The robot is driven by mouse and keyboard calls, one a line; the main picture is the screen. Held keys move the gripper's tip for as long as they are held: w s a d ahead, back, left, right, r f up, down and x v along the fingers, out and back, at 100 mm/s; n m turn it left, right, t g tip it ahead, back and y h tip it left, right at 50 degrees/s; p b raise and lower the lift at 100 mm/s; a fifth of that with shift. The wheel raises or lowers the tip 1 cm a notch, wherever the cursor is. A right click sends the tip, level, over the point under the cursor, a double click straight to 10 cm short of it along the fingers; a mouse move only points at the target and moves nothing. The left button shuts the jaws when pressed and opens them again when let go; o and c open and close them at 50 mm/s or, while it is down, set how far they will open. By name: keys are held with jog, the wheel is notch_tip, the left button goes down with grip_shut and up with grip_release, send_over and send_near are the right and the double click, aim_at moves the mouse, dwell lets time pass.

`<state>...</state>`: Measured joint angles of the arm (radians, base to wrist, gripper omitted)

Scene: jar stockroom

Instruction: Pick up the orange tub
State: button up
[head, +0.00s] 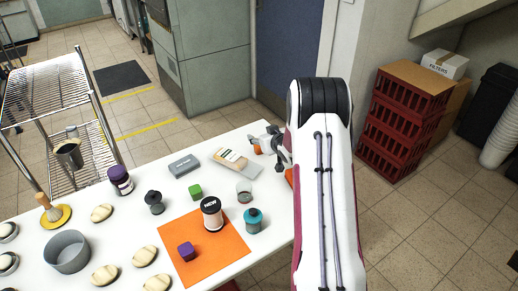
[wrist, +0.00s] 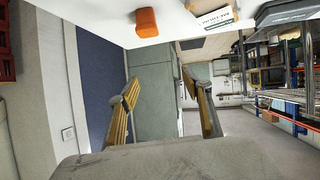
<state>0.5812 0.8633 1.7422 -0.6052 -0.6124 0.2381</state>
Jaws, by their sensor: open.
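The orange tub (head: 257,147) stands near the far right edge of the white table in the head view, partly hidden by my gripper (head: 269,142). In the wrist view the tub (wrist: 146,22) shows whole near the top, against the white tabletop. The wrist picture looks upside down. My gripper (wrist: 160,80) is open there, with its two fingers well apart and nothing between them. The tub lies outside the gap between the fingers. A small orange patch also shows beside my arm in the head view; I cannot tell what it is.
A tray with a package (head: 236,160) is just left of the tub, with a grey box (head: 185,165) beyond. Red crates (head: 403,120) are on the floor right.

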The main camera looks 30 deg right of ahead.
jog(key=t+y, duration=0.1)
send_near(259, 148)
jog(key=w+f, duration=0.1)
jog(key=w+d, duration=0.1)
jog(key=w+f, duration=0.1)
jog(key=shift+w+d+f, duration=0.2)
jog(key=shift+d+f, duration=0.1)
jog(key=shift+d, duration=0.05)
jog(key=shift+w, duration=0.15)
jog(key=shift+x, duration=1.1)
jog(key=shift+w, duration=0.1)
jog(key=shift+w, duration=0.1)
jog(key=shift+w+f, duration=0.15)
jog(key=shift+w, duration=1.3)
jog(key=shift+x, duration=1.1)
jog(key=shift+d, duration=0.1)
jog(key=c, duration=1.2)
